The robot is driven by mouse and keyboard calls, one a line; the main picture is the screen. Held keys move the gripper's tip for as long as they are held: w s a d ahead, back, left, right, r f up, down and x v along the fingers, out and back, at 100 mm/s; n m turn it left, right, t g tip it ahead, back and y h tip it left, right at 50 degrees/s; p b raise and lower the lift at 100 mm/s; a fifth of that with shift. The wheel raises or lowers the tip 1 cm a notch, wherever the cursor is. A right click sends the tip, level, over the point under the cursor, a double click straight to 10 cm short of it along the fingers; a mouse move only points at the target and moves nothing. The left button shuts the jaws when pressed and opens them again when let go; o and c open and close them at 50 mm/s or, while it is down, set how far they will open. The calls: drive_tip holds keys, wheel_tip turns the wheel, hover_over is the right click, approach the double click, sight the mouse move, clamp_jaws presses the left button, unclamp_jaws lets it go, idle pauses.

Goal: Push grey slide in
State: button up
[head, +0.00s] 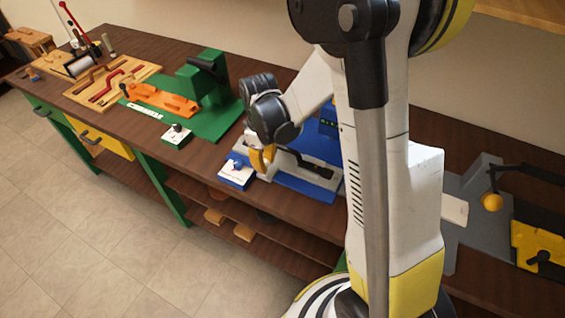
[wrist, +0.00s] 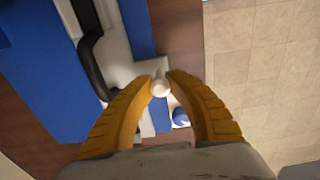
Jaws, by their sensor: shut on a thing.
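The light grey slide (wrist: 149,68) is part of the blue fixture on the bench, and a pale round knob (wrist: 160,86) shows at its end in the wrist view. My gripper (wrist: 160,84) is shut on this knob, with one yellow finger on each side. In the head view my gripper (head: 262,158) is at the left end of the blue fixture (head: 305,188), low over the bench. The fixture's grey bed and black handle (wrist: 91,50) lie beside the slide. How far the slide sits in the fixture cannot be told, as my arm and fingers cover part of it.
A green fixture (head: 215,125) with an orange part is to the left. A grey and yellow station (head: 538,245) is to the right. Open floor lies in front.

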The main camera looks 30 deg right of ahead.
idle(0.3)
drive_tip(key=shift+w+d+b, duration=0.25)
drive_tip(key=shift+w+d, duration=0.9)
drive_tip(key=shift+d, duration=0.45)
drive_tip(key=shift+w+d+b, duration=0.2)
drive_tip(key=shift+w+d, duration=1)
drive_tip(key=shift+d, duration=0.45)
drive_tip(key=shift+w+d+b, duration=0.25)
drive_tip(key=shift+w+d, duration=0.9)
drive_tip(key=shift+d, duration=0.45)
drive_tip(key=shift+o, duration=0.6)
drive_tip(key=shift+o, duration=0.3)
drive_tip(key=shift+w+d, duration=0.1)
drive_tip(key=o, duration=0.7)
drive_tip(key=shift+d, duration=0.15)
wheel_tip(320, 180, up, 6)
drive_tip(key=p, duration=0.3)
drive_tip(key=shift+a+p, duration=0.2)
drive_tip(key=shift+p, duration=0.15)
